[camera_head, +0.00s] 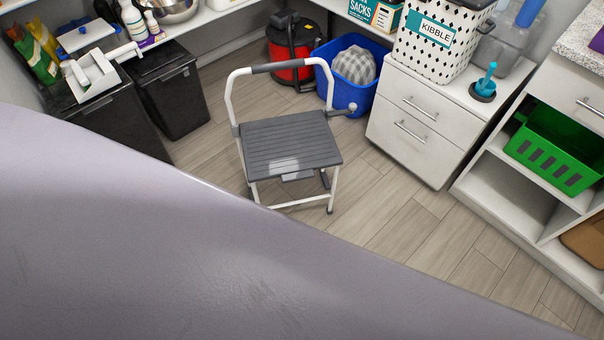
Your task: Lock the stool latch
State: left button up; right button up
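The step stool (290,142) stands unfolded on the floor in the middle of the head view. It has a dark grey ribbed seat, white tubular legs and a white hoop handle (230,95) with a dark grip on top. A small grey lever-like part with a rounded end (351,108) sticks out at the right side of the frame near seat height. I cannot tell for sure whether this is the latch, or its lock state. A pale patch lies at the seat's front edge. Neither gripper is in view.
A large smooth grey-lavender surface fills the lower left and hides the floor there. A blue bin (345,95) and red-black vacuum (291,45) stand behind the stool. White drawers (410,125) stand right, black bins (170,90) left. Floor to the stool's right is clear.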

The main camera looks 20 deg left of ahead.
aim_at(352, 107)
jog(key=i+l, duration=0.15)
jog(key=i, duration=0.3)
jog(key=i+l, duration=0.2)
jog(key=i, duration=0.25)
jog(key=i+l+u, duration=0.1)
jog(key=i, duration=0.35)
jog(key=i+l, duration=0.25)
jog(key=i, duration=0.2)
jog(key=i+l, duration=0.2)
jog(key=i, duration=0.25)
jog(key=u, duration=0.05)
